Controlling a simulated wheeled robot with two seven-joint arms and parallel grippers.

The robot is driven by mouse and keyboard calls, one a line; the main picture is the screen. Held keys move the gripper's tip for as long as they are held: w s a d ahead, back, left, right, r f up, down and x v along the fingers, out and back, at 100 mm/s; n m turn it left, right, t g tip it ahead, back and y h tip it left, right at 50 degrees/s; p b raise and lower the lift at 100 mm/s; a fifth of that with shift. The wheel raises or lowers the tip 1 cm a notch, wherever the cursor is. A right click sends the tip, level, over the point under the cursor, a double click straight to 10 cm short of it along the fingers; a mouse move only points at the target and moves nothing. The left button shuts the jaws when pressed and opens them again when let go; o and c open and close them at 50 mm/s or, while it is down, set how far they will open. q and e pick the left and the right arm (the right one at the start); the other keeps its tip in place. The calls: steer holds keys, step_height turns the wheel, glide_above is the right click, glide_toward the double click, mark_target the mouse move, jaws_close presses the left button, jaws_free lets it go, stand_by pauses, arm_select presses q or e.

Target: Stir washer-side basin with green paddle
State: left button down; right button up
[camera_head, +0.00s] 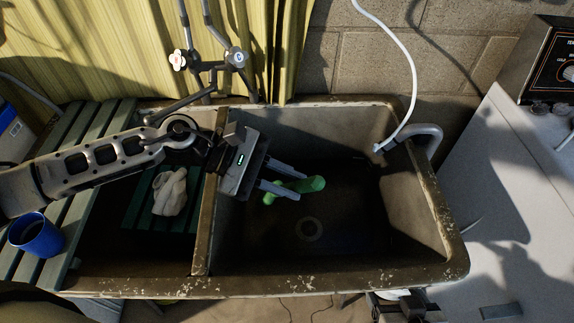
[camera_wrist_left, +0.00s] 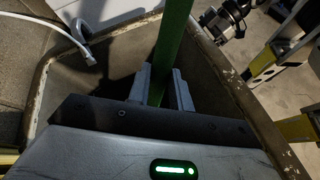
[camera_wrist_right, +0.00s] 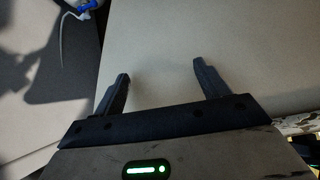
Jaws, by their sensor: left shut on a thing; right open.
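The green paddle (camera_head: 308,185) is held over the right-hand basin (camera_head: 355,225), the one beside the white washer (camera_head: 505,200). My left gripper (camera_head: 285,178) is shut on it. In the left wrist view the green paddle (camera_wrist_left: 172,50) runs up between the two fingers (camera_wrist_left: 160,88). Its lower end is in shadow, so I cannot tell whether it touches the basin floor. The basin's drain shows as a dark ring below the paddle. My right gripper (camera_wrist_right: 160,82) is open and empty above a pale flat surface; only a part of the right arm shows at the head view's lower edge.
A divider (camera_head: 207,240) separates the left basin, with a pale cloth (camera_head: 170,192) on green slats. A blue mug (camera_head: 36,235) stands on the slatted board at left. A white hose (camera_head: 412,75) hangs into the basin's right rear. Taps (camera_head: 208,60) stand behind.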

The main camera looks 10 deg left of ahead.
arm_select(q)
step_height(320, 180, down, 14)
steer(key=b, duration=0.6)
steer(key=shift+f, duration=0.15)
arm_select(e)
steer(key=f, duration=0.1)
steer(key=a+f, duration=0.1)
steer(key=f, duration=0.1)
steer(key=shift+w+y, duration=0.15)
steer(key=shift+y, duration=0.15)
arm_select(q)
steer(key=shift+d, duration=0.1)
